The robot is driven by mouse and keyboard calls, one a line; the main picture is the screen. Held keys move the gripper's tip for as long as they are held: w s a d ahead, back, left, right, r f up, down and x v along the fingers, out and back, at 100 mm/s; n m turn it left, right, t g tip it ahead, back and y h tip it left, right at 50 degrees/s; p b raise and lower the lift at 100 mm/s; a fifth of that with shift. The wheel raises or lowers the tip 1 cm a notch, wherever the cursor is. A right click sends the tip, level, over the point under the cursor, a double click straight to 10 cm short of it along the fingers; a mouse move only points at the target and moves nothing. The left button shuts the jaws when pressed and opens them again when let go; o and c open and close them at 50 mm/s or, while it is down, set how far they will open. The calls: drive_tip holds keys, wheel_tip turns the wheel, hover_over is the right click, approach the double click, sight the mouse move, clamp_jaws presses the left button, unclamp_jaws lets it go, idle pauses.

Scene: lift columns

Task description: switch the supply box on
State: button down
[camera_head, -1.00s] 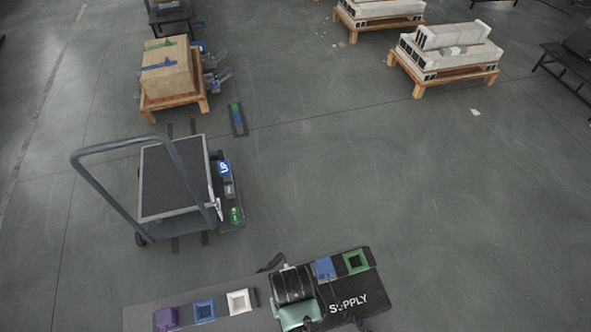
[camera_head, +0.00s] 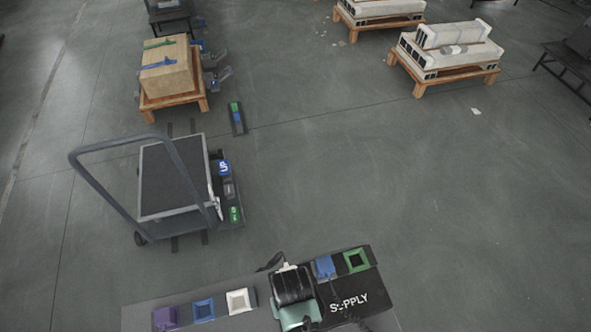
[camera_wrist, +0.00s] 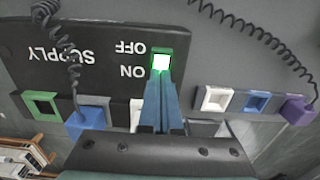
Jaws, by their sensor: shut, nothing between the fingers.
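The black supply box (camera_head: 352,286) lies at the bottom of the head view, partly covered by my arm. In the wrist view the supply box (camera_wrist: 95,42) shows upside down, with the words OFF and ON. A square switch (camera_wrist: 161,62) glows white with a green rim beside these words. My gripper (camera_wrist: 162,78) is shut and empty, its fingertips right at the switch's edge and overlapping it in the picture. I cannot tell whether they touch it. In the head view my arm hides the switch and the fingers.
A blue plug (camera_head: 323,268) and a green socket (camera_head: 356,261) sit on the box. A white socket (camera_head: 239,301), a blue socket (camera_head: 204,310) and a purple plug (camera_head: 165,318) are in a row to the left. Coiled cables hang near the gripper.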

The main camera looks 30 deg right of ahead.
drive_tip(key=shift+r, duration=0.1)
wheel_tip(320, 180, up, 7)
drive_tip(key=p, duration=0.7)
drive_tip(key=shift+p, duration=0.3)
